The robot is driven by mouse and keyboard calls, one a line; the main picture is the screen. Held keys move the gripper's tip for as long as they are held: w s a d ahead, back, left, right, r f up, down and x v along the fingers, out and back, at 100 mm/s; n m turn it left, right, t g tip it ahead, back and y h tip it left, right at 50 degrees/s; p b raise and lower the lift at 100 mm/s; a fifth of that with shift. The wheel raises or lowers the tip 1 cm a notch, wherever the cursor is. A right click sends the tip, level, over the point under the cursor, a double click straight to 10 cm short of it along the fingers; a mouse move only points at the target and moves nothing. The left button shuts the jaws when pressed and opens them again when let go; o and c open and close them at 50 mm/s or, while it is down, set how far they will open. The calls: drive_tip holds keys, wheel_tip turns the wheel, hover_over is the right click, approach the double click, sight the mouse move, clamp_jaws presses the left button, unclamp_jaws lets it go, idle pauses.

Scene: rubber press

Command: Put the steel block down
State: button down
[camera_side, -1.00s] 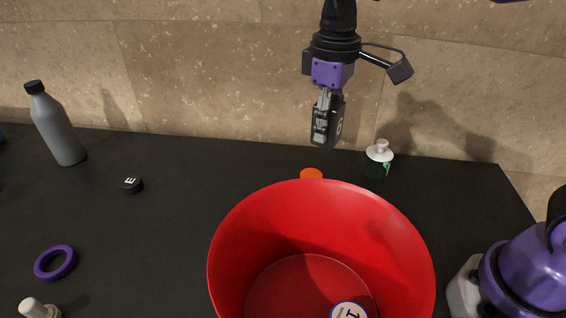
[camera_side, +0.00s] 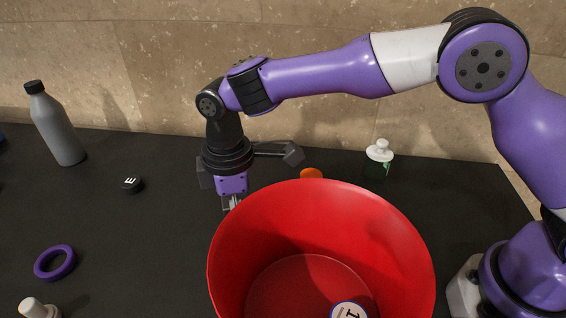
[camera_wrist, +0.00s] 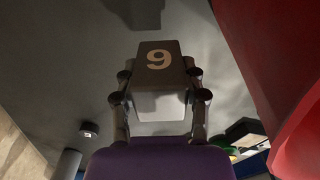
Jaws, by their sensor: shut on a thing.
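The steel block (camera_wrist: 158,103) is a dark block with a "9" on its face and a pale lower side in the wrist view. My gripper (camera_wrist: 160,99) is shut on it, one finger on each side. In the side view my gripper (camera_side: 231,203) points down, low over the black table behind the left rim of the red bin. The bin's rim hides the fingertips and the block there, so I cannot tell whether the block touches the table.
The large red bin (camera_side: 226,245) stands at front centre, close to my gripper, with a round piece marked "1" (camera_side: 348,311) inside. An orange cap (camera_side: 311,173) and white-topped bottle (camera_side: 379,152) are behind it. A black "E" piece (camera_side: 131,185), grey bottle (camera_side: 57,127) and purple ring (camera_side: 54,263) are left.

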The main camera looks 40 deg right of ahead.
drive_tip(key=shift+f, duration=1.75)
drive_tip(key=shift+f, duration=0.15)
drive_tip(key=shift+c, duration=1.8)
unclamp_jaws()
